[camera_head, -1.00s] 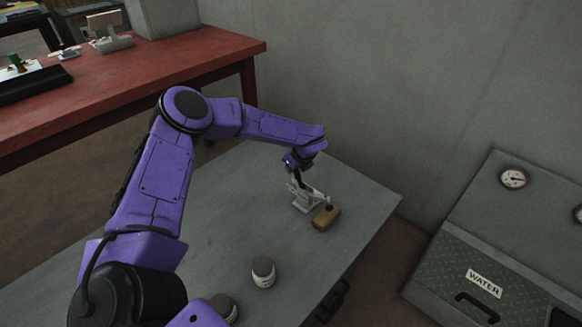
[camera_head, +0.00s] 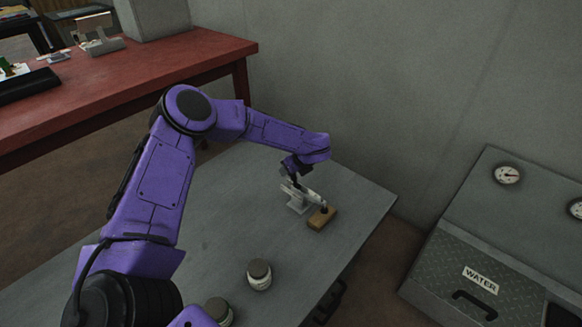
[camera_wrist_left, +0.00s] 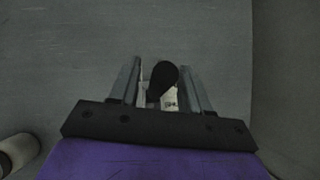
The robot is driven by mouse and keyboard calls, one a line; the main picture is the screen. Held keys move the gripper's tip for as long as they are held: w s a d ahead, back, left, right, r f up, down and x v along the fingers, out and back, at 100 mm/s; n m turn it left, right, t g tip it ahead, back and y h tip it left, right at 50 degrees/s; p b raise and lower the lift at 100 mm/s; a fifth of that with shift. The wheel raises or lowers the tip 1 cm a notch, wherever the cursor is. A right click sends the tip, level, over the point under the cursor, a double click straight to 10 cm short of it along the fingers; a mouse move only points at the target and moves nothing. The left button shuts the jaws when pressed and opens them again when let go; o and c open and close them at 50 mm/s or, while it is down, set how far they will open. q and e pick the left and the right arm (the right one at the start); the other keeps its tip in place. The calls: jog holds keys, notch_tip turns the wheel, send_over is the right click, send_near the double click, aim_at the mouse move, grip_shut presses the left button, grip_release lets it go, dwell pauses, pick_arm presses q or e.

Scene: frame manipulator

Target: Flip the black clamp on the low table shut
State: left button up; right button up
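The clamp (camera_head: 298,204) stands on the low grey table (camera_head: 230,215), with a pale metal body and a bar reaching over a small wooden block (camera_head: 321,218). Its black handle (camera_wrist_left: 163,80) shows in the left wrist view, between the two grey fingers of my left gripper (camera_wrist_left: 160,78). The fingers stand apart, with a gap on the handle's left side; it is close to the right finger. In the head view my left gripper (camera_head: 293,174) is just above the clamp and partly hides the handle. My right gripper is not in view.
Two small lidded jars, one (camera_head: 259,274) and another (camera_head: 218,310), stand near the table's front. A red table (camera_head: 150,75) is at the back left. A grey cabinet marked WATER (camera_head: 480,279) is at the right. The wall is behind.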

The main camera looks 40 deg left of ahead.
pick_arm(q)
jog(key=v, duration=1)
jog(key=shift+r+p, duration=0.2)
jog(key=shift+p, duration=0.1)
